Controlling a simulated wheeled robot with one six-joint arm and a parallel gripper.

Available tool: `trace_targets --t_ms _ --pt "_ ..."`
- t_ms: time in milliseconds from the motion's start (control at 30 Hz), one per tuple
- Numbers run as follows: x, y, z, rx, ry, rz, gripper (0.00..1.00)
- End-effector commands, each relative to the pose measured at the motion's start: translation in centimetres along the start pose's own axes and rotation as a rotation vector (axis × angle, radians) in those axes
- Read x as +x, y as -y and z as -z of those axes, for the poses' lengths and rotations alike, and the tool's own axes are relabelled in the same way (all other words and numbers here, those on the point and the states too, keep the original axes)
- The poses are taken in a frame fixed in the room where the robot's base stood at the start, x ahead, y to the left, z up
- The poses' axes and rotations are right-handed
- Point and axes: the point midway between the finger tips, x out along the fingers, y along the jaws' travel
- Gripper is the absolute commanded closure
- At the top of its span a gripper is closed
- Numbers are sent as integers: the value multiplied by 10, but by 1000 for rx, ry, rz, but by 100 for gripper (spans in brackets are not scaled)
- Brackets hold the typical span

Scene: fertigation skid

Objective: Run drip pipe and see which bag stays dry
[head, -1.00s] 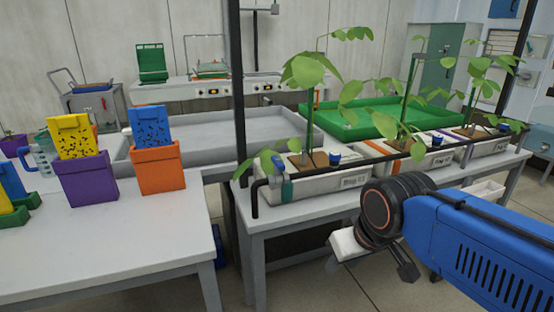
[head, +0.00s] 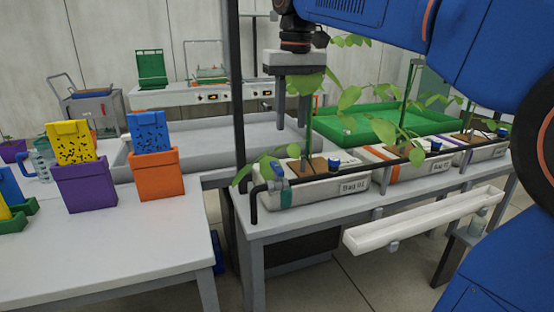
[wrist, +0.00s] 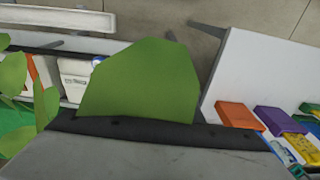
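The black drip pipe (head: 340,178) runs along the front of a row of white grow bags. The nearest bag (head: 320,190) has a green stripe and a label, the middle bag (head: 425,167) an orange stripe, the far bag (head: 488,152) a purple one. Each holds a leafy plant. A blue valve handle (head: 277,167) sits at the pipe's near end; blue caps show on the bags. In the wrist view a large leaf (wrist: 145,82) hides much. Wetness cannot be told.
A white gutter (head: 420,222) hangs along the bench front. A dark upright post (head: 236,90) stands left of the bags. A grey tray (head: 215,135) and green tray (head: 385,120) lie behind. Purple (head: 86,184) and orange (head: 160,174) boxes stand on the left table.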

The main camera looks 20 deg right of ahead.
Motion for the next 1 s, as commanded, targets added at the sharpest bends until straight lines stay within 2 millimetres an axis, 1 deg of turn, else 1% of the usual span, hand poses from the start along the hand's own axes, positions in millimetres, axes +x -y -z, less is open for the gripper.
trace_targets --t_ms 33,100,200,333,467,567,667,1000 --pt "-8 4 14 -2 15 -1 67" --pt "-19 8 26 -3 36 -2 67" --pt "-31 14 40 -5 59 -4 67" --pt "-39 18 50 -6 77 -6 67" --pt "-38 18 52 -6 83 -7 67" --pt "-30 18 51 -6 85 -7 67" --pt "-16 18 49 -6 85 -7 67" --pt "44 18 44 -6 85 -7 67"
